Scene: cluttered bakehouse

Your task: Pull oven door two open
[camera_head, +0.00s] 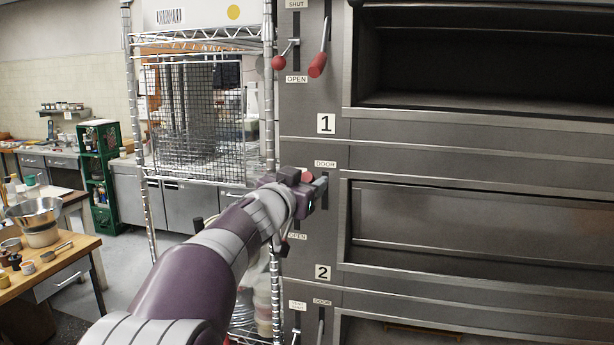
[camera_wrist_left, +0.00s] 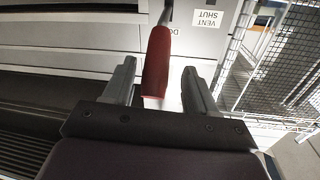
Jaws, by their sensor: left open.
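Oven door two (camera_head: 480,220) is a grey metal panel that looks shut, above the "2" label (camera_head: 323,272). My left gripper (camera_head: 307,190) is at the lever beside this door, by the "DOOR" label, and covers part of it. In the left wrist view the lever's red grip (camera_wrist_left: 157,62) lies between the two open fingers (camera_wrist_left: 158,85), with gaps visible on both sides. The lever's metal rod (camera_wrist_left: 167,13) runs up out of that view. My right gripper is not in view.
Oven one (camera_head: 480,55) above has a dark open mouth, with two red-knobbed levers (camera_head: 318,64) at its left. A wire rack (camera_head: 195,110) stands close left of the oven and my arm. A wooden table with bowls (camera_head: 38,212) is at far left.

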